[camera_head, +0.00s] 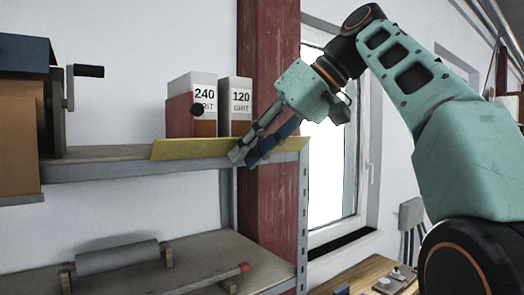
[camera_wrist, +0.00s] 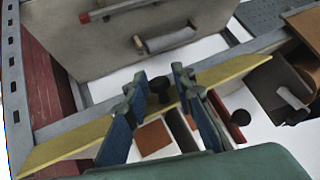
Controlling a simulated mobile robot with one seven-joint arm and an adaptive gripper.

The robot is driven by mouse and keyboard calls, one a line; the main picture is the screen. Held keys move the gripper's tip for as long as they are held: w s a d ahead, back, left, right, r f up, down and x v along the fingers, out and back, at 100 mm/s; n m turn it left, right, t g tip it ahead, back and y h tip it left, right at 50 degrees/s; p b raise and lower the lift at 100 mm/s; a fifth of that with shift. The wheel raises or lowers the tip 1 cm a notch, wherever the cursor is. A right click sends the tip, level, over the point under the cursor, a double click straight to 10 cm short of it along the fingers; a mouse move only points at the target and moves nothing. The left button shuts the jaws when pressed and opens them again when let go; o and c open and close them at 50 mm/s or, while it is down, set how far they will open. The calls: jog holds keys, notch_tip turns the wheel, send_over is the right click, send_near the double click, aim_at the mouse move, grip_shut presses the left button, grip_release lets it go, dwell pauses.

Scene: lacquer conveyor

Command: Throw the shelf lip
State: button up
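The shelf lip is a long yellow strip (camera_head: 190,149) along the front edge of the upper shelf, tilted outward. It also shows in the wrist view (camera_wrist: 232,71), running diagonally behind my fingers. My gripper (camera_head: 245,157) is at the lip's right part, pointing down and left. In the wrist view my gripper (camera_wrist: 159,75) has its two blue fingers apart, with a black knob (camera_wrist: 158,85) between them. The knob appears clear of both fingers. In the head view this knob is hidden by my gripper.
Boxes marked 240 (camera_head: 204,94) and 120 (camera_head: 240,98) stand on the shelf behind the lip. Another black knob (camera_head: 197,110) shows before the 240 box. A cranked device (camera_head: 62,105) stands at left. A red post (camera_head: 268,60) rises behind my gripper. A roller (camera_head: 118,257) lies below.

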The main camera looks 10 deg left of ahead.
jog(key=shift+r, duration=0.1)
jog(key=s+d+r, duration=0.2)
jog(key=d, duration=1.2)
dwell(0.4)
jog(key=shift+s, duration=0.1)
